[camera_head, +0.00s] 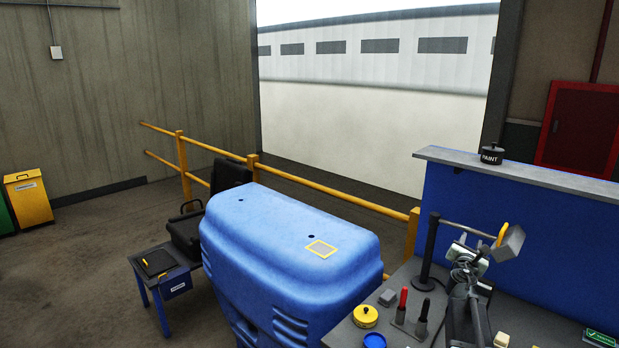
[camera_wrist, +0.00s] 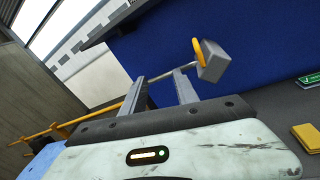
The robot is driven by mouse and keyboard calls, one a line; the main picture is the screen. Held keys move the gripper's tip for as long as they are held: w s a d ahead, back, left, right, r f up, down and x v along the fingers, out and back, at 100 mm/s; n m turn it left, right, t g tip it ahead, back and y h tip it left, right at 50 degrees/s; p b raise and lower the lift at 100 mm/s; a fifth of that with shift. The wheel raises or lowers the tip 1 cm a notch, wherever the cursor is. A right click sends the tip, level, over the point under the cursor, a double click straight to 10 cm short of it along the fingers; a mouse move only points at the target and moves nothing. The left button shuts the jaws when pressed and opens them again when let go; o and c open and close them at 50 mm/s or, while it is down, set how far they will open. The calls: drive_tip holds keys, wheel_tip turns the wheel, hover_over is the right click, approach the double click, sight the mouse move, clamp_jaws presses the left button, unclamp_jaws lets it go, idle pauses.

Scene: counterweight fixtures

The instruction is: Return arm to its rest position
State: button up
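A grey rod (camera_head: 465,229) runs sideways from a dark upright post (camera_head: 430,250) on the workbench. The ring (camera_wrist: 198,51) and block (camera_wrist: 211,62) also show in the wrist view, beyond my fingers. My gripper (camera_head: 471,245) is raised over the bench just below the rod in the head view. In the wrist view its two fingers (camera_wrist: 160,77) stand apart with nothing held between them. The rod crosses behind them; I cannot tell the exact gap.
A large blue housing (camera_head: 280,250) is at left.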

drive_tip(key=s+a+f+m+g+y+b, duration=0.1)
drive_tip(key=s+a+f+m+g+b, duration=0.15)
drive_tip(key=a+f+m+b, duration=0.4)
drive_tip(key=s+a+f+m+g+y+b, duration=0.1)
drive_tip(key=s+a+f+m+g, duration=0.15)
drive_tip(key=a+f, duration=0.7)
drive_tip(key=s+a+f+m+g+y+b, duration=0.1)
drive_tip(key=s+a+f+m+b, duration=0.3)
drive_tip(key=f, duration=0.6)
drive_tip(key=s+a+f+m+g+y, duration=0.3)
drive_tip(key=s+a+f+m+g, duration=0.1)
drive_tip(key=s+a, duration=0.4)
drive_tip(key=s+a+f+m+g+y, duration=0.3)
drive_tip(key=s+a+f+m+g, duration=0.2)
drive_tip(key=s+a+m, duration=0.3)
drive_tip(key=shift+s+f+m+y, duration=0.3)
drive_tip(key=shift+s+f+m, duration=0.25)
drive_tip(key=shift+s, duration=0.3)
drive_tip(key=shift+d, duration=0.1)
